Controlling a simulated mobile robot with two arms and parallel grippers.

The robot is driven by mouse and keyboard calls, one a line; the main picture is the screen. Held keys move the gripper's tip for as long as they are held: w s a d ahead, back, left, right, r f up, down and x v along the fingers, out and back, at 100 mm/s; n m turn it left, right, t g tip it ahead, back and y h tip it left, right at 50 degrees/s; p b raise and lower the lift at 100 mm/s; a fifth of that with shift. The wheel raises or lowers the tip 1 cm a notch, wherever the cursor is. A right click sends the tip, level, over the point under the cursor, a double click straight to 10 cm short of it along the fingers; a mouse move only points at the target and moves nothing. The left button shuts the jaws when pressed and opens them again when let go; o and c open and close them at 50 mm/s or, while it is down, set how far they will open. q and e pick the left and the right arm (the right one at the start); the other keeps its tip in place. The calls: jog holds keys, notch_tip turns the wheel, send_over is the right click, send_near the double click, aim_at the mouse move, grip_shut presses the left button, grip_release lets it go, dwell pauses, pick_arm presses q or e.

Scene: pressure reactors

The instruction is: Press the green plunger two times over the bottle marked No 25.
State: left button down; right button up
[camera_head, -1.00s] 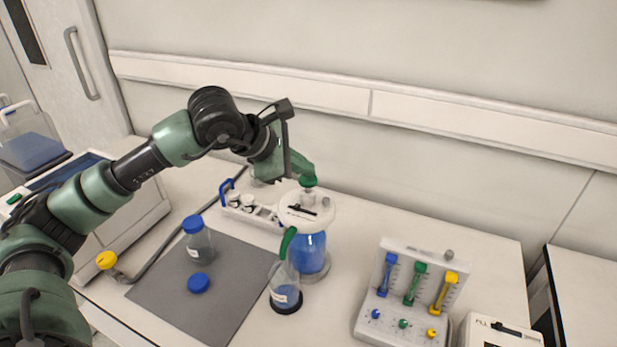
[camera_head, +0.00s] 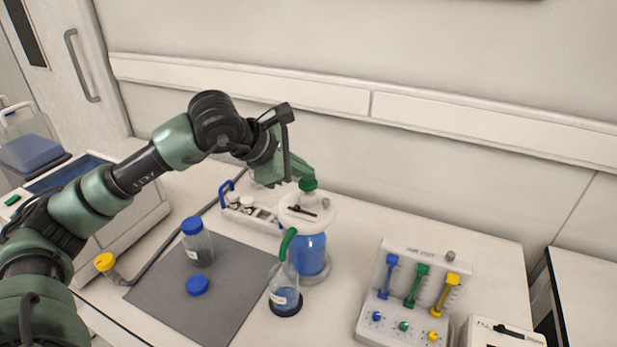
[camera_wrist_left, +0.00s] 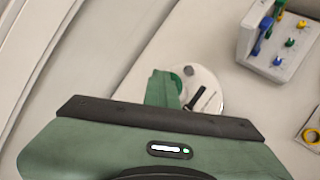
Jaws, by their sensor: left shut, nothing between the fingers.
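The green plunger (camera_head: 308,184) tops a white dispenser head (camera_head: 306,211) on a large bottle of blue liquid (camera_head: 312,254). My left gripper (camera_head: 303,174) is shut and empty, its tips at the plunger's top; I cannot tell whether they touch. In the left wrist view the shut fingers (camera_wrist_left: 163,87) cover part of the plunger (camera_wrist_left: 179,80). A green spout (camera_head: 287,243) curves down over a small clear bottle (camera_head: 285,288) with blue liquid in it. Its label is too small to read. My right gripper is not in view.
A clear bottle with a blue cap (camera_head: 192,225) and a loose blue cap (camera_head: 197,286) are on the grey mat (camera_head: 225,310). A white rack (camera_head: 250,213) stands behind. A flow meter panel (camera_head: 405,300) stands at right.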

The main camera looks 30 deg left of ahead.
aim_at(304, 183)
pick_arm(q)
jog(key=shift+f+b, duration=0.3)
jog(key=shift+f, duration=0.1)
dwell(0.3)
jog(key=shift+r+p, duration=0.7)
jog(key=shift+r, duration=0.55)
notch_tip(304, 183, up, 6)
jog(key=p, duration=0.3)
jog(key=shift+p, duration=0.4)
